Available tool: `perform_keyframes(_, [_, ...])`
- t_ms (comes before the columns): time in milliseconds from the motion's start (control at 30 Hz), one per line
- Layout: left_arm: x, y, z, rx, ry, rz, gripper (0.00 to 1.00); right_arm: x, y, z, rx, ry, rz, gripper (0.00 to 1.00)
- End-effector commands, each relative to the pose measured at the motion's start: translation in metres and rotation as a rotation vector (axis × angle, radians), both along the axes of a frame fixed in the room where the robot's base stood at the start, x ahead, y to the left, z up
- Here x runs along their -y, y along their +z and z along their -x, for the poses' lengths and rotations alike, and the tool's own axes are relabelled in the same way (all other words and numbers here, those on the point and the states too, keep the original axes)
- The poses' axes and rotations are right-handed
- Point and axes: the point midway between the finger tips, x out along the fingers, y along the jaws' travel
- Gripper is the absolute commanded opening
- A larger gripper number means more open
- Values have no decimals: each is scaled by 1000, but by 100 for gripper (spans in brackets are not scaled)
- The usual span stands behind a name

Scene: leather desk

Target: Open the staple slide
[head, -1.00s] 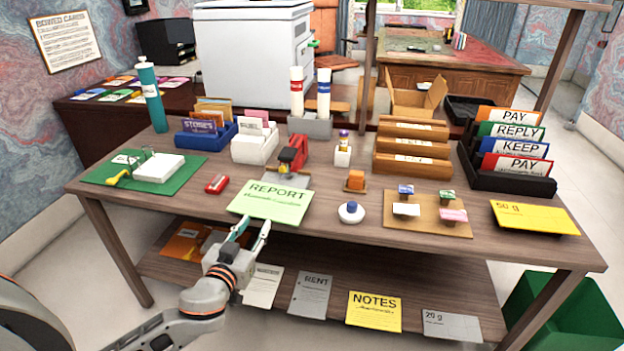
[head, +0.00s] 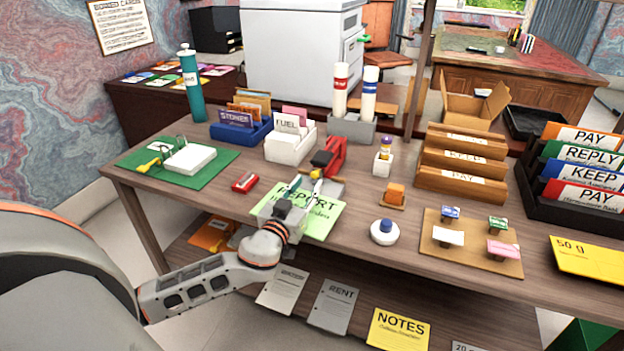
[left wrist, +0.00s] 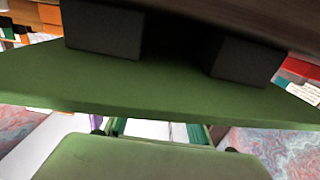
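A red and black stapler-like device (head: 330,157) stands on a grey base (head: 328,186) near the middle of the desk. I cannot make out its slide separately. A green REPORT card (head: 322,220) lies in front of it, partly hidden by my left gripper. My left gripper (head: 303,190) is over this card, just in front of the device, with its two fingers apart and nothing seen between them. I cannot tell whether a fingertip touches the base. The left wrist view shows a broad green surface (left wrist: 150,85) close up. My right gripper is not in view.
A small red item (head: 245,182) lies left of the card. A white round stand with a blue knob (head: 384,232) and an orange block (head: 395,195) stand to the right. White (head: 290,147) and blue (head: 238,132) file holders stand behind. A lower shelf holds more papers.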

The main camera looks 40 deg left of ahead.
Motion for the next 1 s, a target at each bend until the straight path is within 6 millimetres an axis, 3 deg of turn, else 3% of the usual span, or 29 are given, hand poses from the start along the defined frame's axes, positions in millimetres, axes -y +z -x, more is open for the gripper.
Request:
perform_keyframes(300, [-8,0,-32,0,1,0,32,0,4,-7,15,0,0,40])
perform_keyframes(667, [-9,0,-35,-1,1,0,32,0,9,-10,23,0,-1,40])
perform_keyframes(800, [-9,0,-35,-1,1,0,0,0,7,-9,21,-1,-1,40])
perform_keyframes(1000, [-8,-1,-34,-1,1,1,0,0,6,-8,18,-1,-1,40])
